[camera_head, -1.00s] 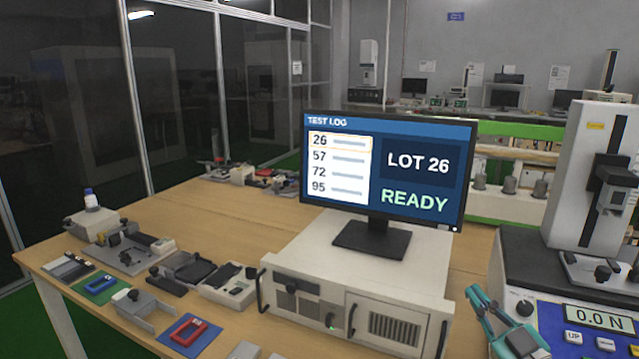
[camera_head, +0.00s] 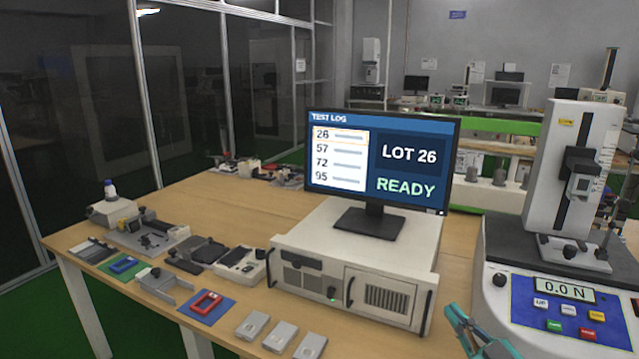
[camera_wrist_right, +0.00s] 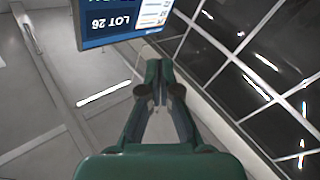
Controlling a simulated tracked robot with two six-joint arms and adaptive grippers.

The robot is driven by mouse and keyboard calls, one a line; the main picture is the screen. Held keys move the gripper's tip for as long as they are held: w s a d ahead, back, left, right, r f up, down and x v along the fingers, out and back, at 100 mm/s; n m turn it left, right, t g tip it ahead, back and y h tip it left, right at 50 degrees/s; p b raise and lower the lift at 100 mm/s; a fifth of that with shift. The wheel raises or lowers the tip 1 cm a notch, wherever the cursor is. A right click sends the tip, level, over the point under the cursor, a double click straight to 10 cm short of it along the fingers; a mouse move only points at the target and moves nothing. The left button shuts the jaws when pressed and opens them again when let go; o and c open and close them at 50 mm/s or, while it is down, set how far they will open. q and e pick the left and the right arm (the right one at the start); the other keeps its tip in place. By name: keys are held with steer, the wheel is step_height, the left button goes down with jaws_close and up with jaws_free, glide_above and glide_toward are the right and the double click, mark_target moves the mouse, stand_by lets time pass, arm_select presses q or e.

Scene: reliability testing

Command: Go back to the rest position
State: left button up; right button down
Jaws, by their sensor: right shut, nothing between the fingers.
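My right gripper (camera_head: 463,318) is at the lower right in the head view, with teal fingers pointing up and to the left. It is shut and empty, in front of the tester and right of the white computer case. In the right wrist view its two fingers (camera_wrist_right: 158,68) meet at the tips with nothing between them. My left gripper is not in view.
A monitor (camera_head: 410,157) reading "LOT 26 READY" stands on the computer case (camera_head: 300,244). A force tester (camera_head: 500,295) showing 0.0 N is at right. Fixtures, a red part (camera_head: 205,303) and several grey blocks (camera_head: 252,325) line the wooden table (camera_head: 235,205).

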steer(key=s+a+f+m+g+h+p, duration=0.15)
steer(key=a+f+g, duration=0.3)
steer(key=f, duration=0.55)
steer(key=s+a+f+m+g+p, duration=0.3)
steer(key=a+f, duration=0.2)
steer(key=f, duration=0.5)
steer(key=s+a+f+m+g, duration=0.1)
steer(key=s+f+g, duration=0.4)
steer(key=s, duration=0.6)
steer(key=s+a+f+m+g+h, duration=0.1)
steer(key=s+f+m+g, duration=0.3)
steer(key=s+f, duration=0.6)
steer(key=shift+s+a+m+g+p, duration=0.4)
steer(key=shift+s+g, duration=0.25)
steer(key=shift+g, duration=0.2)
steer(key=shift+f, duration=0.1)
